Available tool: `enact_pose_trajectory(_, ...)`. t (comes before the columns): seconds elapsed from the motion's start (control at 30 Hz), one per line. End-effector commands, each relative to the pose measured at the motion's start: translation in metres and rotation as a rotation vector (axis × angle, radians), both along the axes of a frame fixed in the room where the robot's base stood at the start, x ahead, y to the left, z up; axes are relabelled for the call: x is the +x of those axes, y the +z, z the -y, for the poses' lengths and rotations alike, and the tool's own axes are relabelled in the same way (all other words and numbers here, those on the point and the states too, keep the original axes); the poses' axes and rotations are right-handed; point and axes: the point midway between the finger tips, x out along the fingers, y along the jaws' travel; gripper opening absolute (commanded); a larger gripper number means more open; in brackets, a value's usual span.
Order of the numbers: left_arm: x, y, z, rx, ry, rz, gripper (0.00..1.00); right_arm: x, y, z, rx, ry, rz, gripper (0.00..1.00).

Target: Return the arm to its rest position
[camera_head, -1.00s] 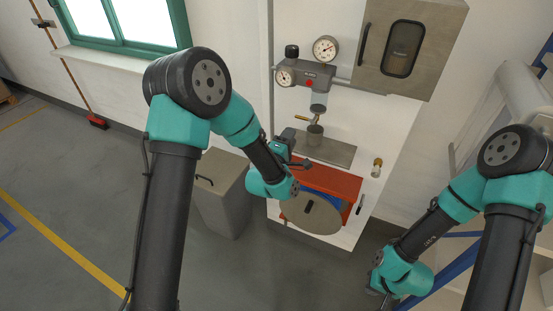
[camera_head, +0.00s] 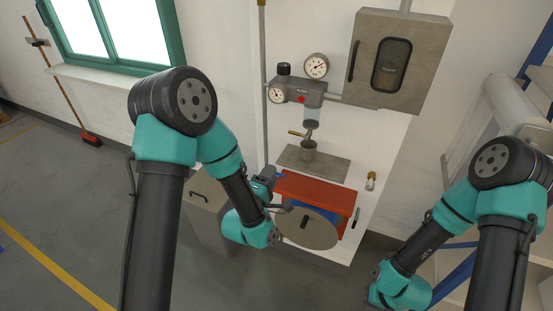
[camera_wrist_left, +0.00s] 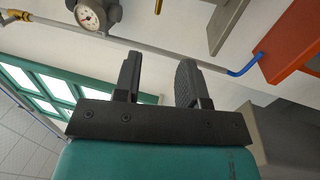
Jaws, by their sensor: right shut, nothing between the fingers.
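My right arm's teal wrist (camera_head: 402,287) is low at the right. Its gripper is not clearly visible at the bottom of the head view.
A red-topped stand (camera_head: 318,188) with a round grey disc (camera_head: 308,229) is near the left wrist. A gauge unit (camera_head: 302,92) and grey cabinet (camera_head: 397,55) are on the wall. A grey bin (camera_head: 203,226) stands left.

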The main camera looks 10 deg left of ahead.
Motion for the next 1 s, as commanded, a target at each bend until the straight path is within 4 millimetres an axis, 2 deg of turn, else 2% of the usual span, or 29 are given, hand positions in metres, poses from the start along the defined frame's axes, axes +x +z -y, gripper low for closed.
enact_pose_trajectory(0.17,0.0,-0.003,-0.001,0.011,0.001,-0.009,0.38,0.0,0.0,0.0,0.0,0.0,0.0,0.0)
enact_pose_trajectory(0.27,0.0,-0.014,-0.004,0.058,0.005,-0.046,0.38,0.0,0.0,0.0,0.0,0.0,0.0,0.0)
enact_pose_trajectory(0.37,-0.001,-0.038,-0.01,0.155,0.007,-0.122,0.38,0.0,0.0,0.0,0.0,0.0,0.0,0.0)
enact_pose_trajectory(0.57,-0.017,-0.113,-0.031,0.454,-0.043,-0.361,0.38,0.0,0.0,0.0,0.0,0.0,0.0,0.0)
enact_pose_trajectory(0.77,-0.057,-0.186,-0.054,0.741,-0.195,-0.602,0.38,0.0,0.0,0.0,0.0,0.0,0.0,0.0)
enact_pose_trajectory(0.9,-0.097,-0.228,-0.069,0.904,-0.358,-0.75,0.38,0.0,0.0,0.0,0.0,0.0,0.0,0.0)
enact_pose_trajectory(1.0,-0.129,-0.253,-0.078,0.997,-0.504,-0.839,0.38,0.0,0.0,0.0,0.0,0.0,0.0,0.0)
